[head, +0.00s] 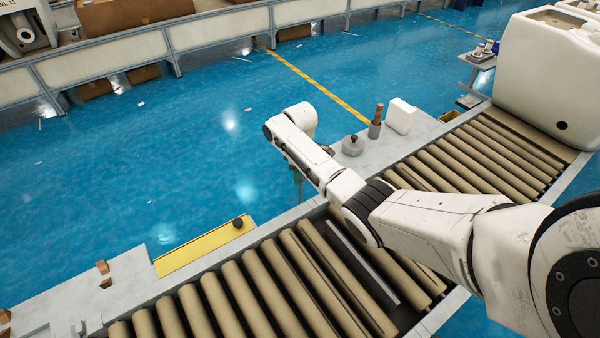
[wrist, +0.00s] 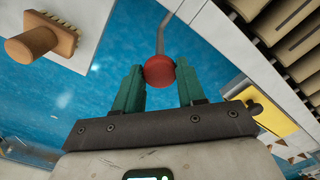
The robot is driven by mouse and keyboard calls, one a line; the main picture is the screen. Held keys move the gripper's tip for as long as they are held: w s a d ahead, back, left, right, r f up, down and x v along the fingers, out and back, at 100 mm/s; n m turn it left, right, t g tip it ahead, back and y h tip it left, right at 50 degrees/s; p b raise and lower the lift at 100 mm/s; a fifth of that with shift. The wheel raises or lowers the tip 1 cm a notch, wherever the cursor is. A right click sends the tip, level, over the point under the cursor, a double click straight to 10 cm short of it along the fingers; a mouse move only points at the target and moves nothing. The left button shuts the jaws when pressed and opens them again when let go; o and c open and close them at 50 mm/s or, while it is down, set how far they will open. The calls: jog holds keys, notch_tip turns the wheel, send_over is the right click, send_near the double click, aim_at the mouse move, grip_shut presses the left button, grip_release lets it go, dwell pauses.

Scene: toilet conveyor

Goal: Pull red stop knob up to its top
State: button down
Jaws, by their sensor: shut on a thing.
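The red stop knob (wrist: 159,69) is a round ball on a thin grey bent rod (wrist: 165,32) in the wrist view. My gripper (wrist: 160,76) has two green fingers, one on each side of the ball. They are shut on it, and the ball sits between the fingertips. In the head view the green of my gripper (head: 298,178) shows only in part, beside the conveyor's far edge. My white arm hides the knob there.
The roller conveyor (head: 262,283) runs under my arm, with a large white ceramic piece (head: 540,65) at its right end. A yellow plate (head: 205,247), a grey lidded pot (head: 352,145) and a white box (head: 401,116) stand along its far side. Blue floor lies beyond.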

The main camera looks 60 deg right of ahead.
jog(key=shift+w+d+r+p, duration=0.1)
jog(key=shift+r+p, duration=1.8)
jog(key=shift+r, duration=0.45)
jog(key=c, duration=0.9)
grip_release()
jog(key=shift+r, duration=0.1)
jog(key=shift+o, duration=1.2)
notch_tip(320, 180, up, 11)
jog(key=p, duration=0.2)
jog(key=shift+f, duration=0.2)
